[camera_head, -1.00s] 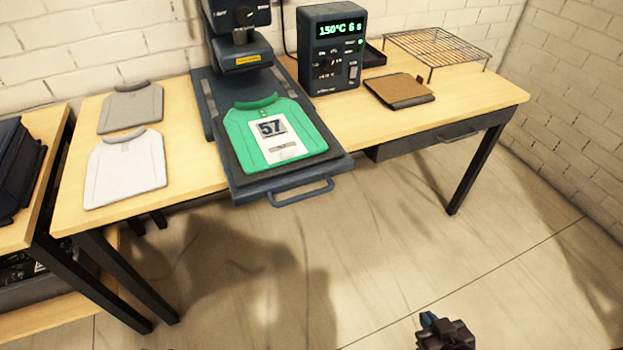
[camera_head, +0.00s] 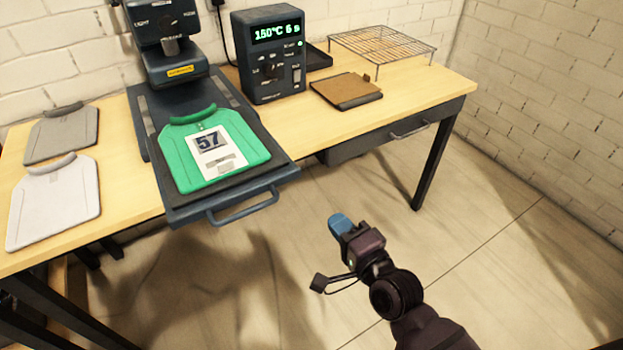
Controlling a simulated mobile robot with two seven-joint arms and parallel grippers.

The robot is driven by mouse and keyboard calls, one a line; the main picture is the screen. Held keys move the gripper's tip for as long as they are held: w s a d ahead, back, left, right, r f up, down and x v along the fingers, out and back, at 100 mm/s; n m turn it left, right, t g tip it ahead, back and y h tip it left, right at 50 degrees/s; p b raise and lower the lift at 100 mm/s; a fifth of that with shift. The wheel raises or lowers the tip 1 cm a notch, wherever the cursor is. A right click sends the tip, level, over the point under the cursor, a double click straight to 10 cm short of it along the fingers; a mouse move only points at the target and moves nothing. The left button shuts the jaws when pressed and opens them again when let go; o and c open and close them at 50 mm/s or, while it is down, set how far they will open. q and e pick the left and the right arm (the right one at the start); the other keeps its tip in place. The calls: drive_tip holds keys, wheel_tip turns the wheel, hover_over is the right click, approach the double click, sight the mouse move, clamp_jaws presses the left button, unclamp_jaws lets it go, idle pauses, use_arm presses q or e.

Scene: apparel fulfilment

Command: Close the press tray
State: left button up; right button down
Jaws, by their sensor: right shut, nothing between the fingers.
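The press tray (camera_head: 185,208) is pulled out toward me from under the heat press (camera_head: 166,42), its front reaching past the table edge. Its bar handle (camera_head: 243,207) runs along the tray's front. A green shirt (camera_head: 183,165) lies flat on the tray, with a white sheet marked 57 (camera_head: 217,151) on it. My right gripper (camera_head: 338,223), with blue fingertips, is shut and empty. It is in front of the table, to the right of the tray handle and apart from it. My left gripper is out of view.
A control box (camera_head: 270,57) reading 150°C 6 s stands right of the press. A brown pad (camera_head: 346,88) and a wire rack (camera_head: 382,45) are farther right. Grey (camera_head: 62,134) and white (camera_head: 54,203) shirts lie at left. A drawer handle (camera_head: 409,131) sticks out below the tabletop. Floor before the table is clear.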

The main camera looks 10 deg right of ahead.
drive_tip(key=m, duration=0.1)
drive_tip(key=b, duration=0.2)
approach(297, 174)
drive_tip(key=x, duration=0.5)
drive_tip(key=shift+w+f, duration=0.1)
drive_tip(key=shift+w, duration=0.25)
drive_tip(key=shift+w+a, duration=0.25)
drive_tip(key=shift+w, duration=0.65)
drive_tip(key=shift+a, duration=0.1)
